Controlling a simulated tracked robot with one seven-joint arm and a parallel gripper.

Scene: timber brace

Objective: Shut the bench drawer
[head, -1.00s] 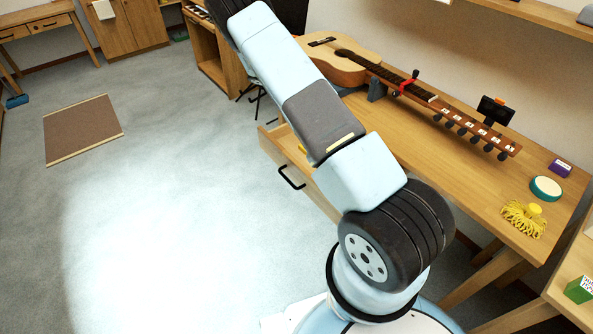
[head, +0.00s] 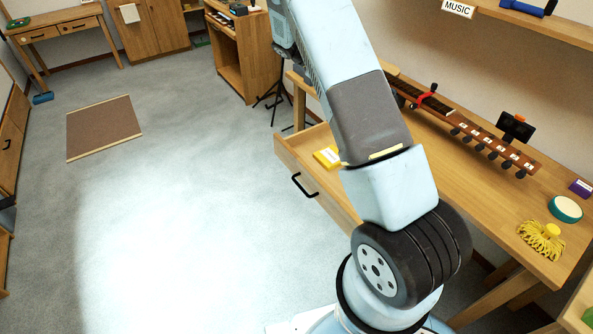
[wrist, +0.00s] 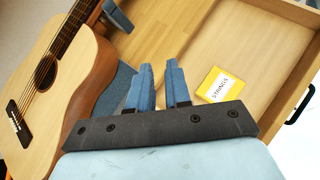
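The bench drawer (head: 328,199) stands pulled out from the wooden bench (head: 480,185), with a black bar handle (head: 304,186) on its front. In the wrist view the drawer's pale inside (wrist: 262,48) and part of the handle (wrist: 299,106) show at the right. A yellow-and-white strings packet (head: 328,157) lies in the drawer; it also shows in the wrist view (wrist: 220,86). My gripper (wrist: 159,66) is empty, its two blue fingers a small gap apart. It is above the bench and drawer area, left of the packet in the wrist view, apart from the handle.
A guitar (wrist: 60,85) lies on the bench beside my gripper, its headstock (head: 500,153) reaching right. A clip-on tuner (head: 516,127), a green-rimmed round tin (head: 565,209) and a yellow stringy bundle (head: 541,240) are nearby. The carpet before the drawer is clear.

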